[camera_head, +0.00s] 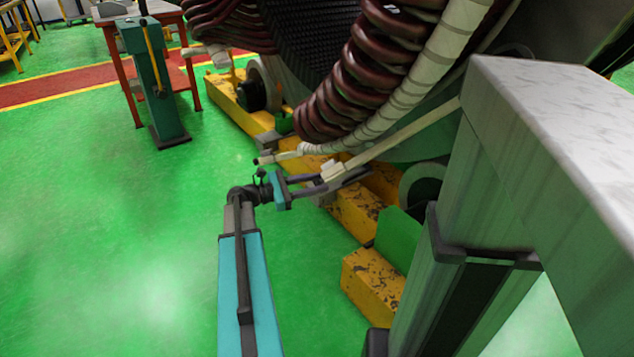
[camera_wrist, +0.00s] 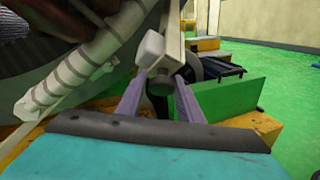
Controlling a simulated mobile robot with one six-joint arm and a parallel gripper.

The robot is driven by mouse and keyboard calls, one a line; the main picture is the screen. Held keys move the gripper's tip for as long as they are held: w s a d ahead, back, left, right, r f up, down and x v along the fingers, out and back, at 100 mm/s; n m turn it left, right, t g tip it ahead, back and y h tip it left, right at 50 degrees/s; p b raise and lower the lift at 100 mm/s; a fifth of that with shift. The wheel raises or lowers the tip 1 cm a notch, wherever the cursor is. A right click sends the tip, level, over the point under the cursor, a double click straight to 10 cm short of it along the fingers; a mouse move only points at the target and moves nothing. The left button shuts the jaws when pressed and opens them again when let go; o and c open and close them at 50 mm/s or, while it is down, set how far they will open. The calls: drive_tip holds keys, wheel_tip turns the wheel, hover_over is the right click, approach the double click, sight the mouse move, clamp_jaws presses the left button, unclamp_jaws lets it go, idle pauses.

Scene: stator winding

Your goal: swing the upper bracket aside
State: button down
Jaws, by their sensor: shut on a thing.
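The upper bracket seems to be the long cream bar (camera_head: 405,135) that slants up to the right from my gripper, in front of the wrapped stator ring. In the head view my gripper (camera_head: 345,177) is at the bar's lower left end, with its dark fingers shut on the small cream block there. A white block (camera_wrist: 150,47) and the beige bracket bar (camera_wrist: 173,25) show just above the knob. The exact contact is partly hidden by the fingers.
Dark red coils (camera_head: 345,85) and a white wrapped ring (camera_head: 425,60) hang close above my gripper. A yellow base (camera_head: 355,215) with rollers runs below. A green post (camera_head: 155,80) stands at the back left. The green floor at left is clear.

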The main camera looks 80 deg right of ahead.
drive_tip(key=shift+s+a+r+p, duration=0.1)
drive_tip(key=shift+a+r+p, duration=0.35)
drive_tip(key=shift+a, duration=0.2)
drive_tip(key=shift+a+r+p, duration=0.3)
drive_tip(key=shift+a+p, duration=0.25)
drive_tip(key=shift+a, duration=0.05)
drive_tip(key=shift+f, duration=0.1)
drive_tip(key=c, duration=1.3)
unclamp_jaws()
drive_tip(key=shift+c, duration=0.2)
drive_tip(key=shift+d, duration=0.1)
drive_tip(key=shift+w, duration=0.25)
drive_tip(key=p+v, duration=0.2)
drive_tip(key=v, duration=1.1)
drive_tip(key=shift+a+r+p, duration=0.3)
drive_tip(key=shift+r+p, duration=0.05)
drive_tip(key=shift+p, duration=0.05)
